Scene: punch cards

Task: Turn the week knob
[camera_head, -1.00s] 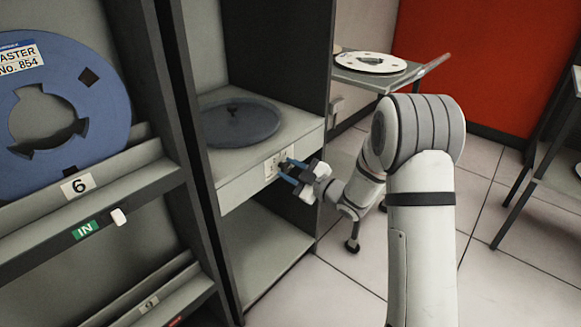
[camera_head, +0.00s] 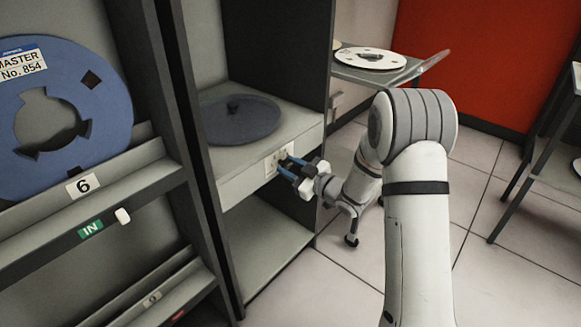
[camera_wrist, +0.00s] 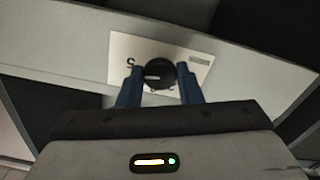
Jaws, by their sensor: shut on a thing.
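The week knob (camera_wrist: 160,73) is a small round black dial with a pale pointer mark. It sits on a white plate (camera_wrist: 122,58) with a printed 5 to the knob's left in the wrist view. In the head view the plate (camera_head: 271,164) is on the front edge of the cabinet shelf. My gripper (camera_wrist: 160,86) has its two blue fingers on either side of the knob and is shut on it. In the head view my gripper (camera_head: 287,163) reaches the plate from the right and hides most of the knob.
A dark disc (camera_head: 240,122) lies on the shelf (camera_head: 238,169) above the plate. A rack with a big blue reel (camera_head: 98,108) stands at left. A small table (camera_head: 385,74) holds a white reel (camera_head: 369,57) behind my arm.

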